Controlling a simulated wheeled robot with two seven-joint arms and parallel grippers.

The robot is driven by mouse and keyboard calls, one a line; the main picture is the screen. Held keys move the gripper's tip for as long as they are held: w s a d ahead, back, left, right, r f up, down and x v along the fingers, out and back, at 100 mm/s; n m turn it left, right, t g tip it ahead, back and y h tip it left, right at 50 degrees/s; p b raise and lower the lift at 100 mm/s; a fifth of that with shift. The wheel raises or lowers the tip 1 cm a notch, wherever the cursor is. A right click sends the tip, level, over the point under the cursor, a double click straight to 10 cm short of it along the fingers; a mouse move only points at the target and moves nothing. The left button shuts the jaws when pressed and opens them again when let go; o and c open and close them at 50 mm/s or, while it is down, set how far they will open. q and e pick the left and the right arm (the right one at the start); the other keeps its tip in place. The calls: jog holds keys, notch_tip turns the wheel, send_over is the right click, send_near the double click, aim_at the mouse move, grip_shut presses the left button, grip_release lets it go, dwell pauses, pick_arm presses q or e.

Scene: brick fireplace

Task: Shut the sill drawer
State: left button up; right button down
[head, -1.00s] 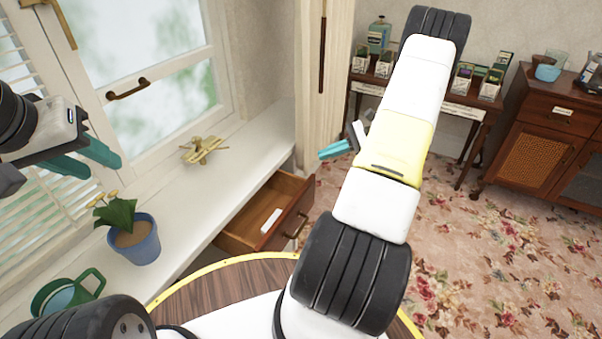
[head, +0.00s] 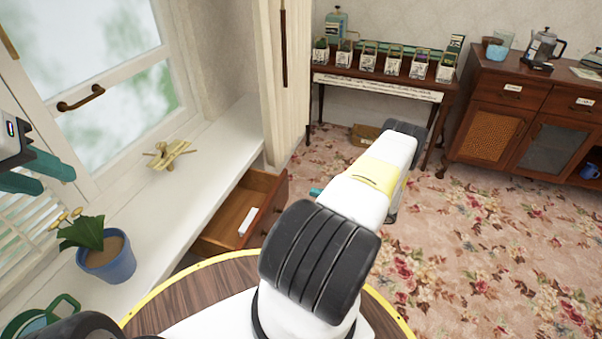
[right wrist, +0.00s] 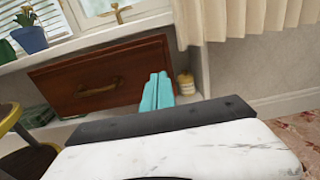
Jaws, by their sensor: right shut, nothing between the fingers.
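The sill drawer is a brown wooden drawer (head: 222,238) under the white window sill, standing open in the head view with a white item inside. In the right wrist view its front (right wrist: 85,78) shows with a curved brass handle (right wrist: 98,88). My right gripper (right wrist: 158,88) is shut and empty, its teal fingers in front of the right part of the drawer front; I cannot tell whether they touch it. In the head view only a teal bit of it shows beside my right arm. My left gripper (head: 58,182) is open and empty over the sill at the left edge.
A cream curtain (head: 282,80) hangs past the drawer. A pale bottle (right wrist: 186,84) stands right of the drawer. The floral carpet (head: 490,260) is open at right.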

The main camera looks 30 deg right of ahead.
send_near(262, 179)
jog(key=v, duration=0.3)
jog(key=shift+d, duration=0.1)
jog(key=x, duration=1.4)
jog(key=shift+w+a+r, duration=0.1)
jog(key=shift+w+a, duration=0.1)
jog(key=shift+a, duration=0.1)
